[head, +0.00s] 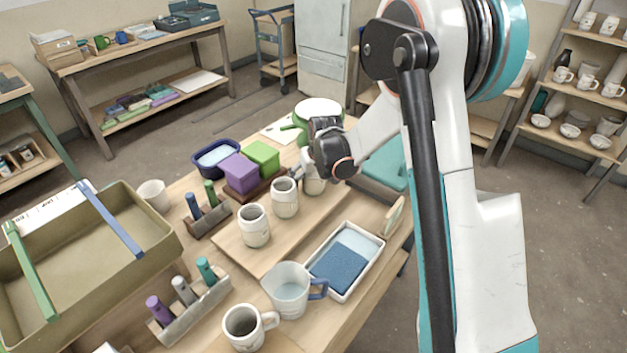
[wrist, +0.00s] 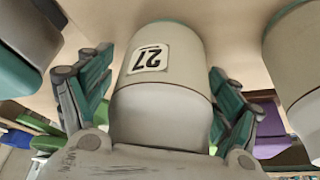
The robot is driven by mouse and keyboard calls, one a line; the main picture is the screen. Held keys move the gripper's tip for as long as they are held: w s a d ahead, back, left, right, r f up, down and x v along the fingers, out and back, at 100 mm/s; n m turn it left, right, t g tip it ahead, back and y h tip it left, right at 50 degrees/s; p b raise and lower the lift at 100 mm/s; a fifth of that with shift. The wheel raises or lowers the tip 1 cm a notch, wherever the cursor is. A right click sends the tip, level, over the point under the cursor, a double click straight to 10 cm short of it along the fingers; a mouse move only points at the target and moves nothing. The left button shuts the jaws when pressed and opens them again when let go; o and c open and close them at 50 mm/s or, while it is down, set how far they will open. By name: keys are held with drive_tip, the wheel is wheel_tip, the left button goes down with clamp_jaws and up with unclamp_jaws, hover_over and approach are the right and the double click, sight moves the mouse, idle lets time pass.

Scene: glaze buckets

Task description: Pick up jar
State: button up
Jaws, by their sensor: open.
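A pale grey-beige jar (wrist: 165,75) with a white label reading 27 fills the middle of the wrist view. My gripper (wrist: 162,100) has a teal-padded finger on each side of it, with gaps visible at both sides. In the head view the same jar (head: 313,184) stands at the far end of a wooden board, partly hidden by my gripper (head: 325,165). Two similar jars stand in line on the board, a middle one (head: 285,198) and a nearer one (head: 254,226).
A purple box (head: 238,172) and a green box (head: 262,155) stand left of the jar. A white tray (head: 345,262) and a measuring jug (head: 290,290) lie nearer. The wooden board (head: 295,232) has bare room.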

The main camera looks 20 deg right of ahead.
drive_tip(key=c, duration=1.4)
drive_tip(key=shift+r, duration=0.1)
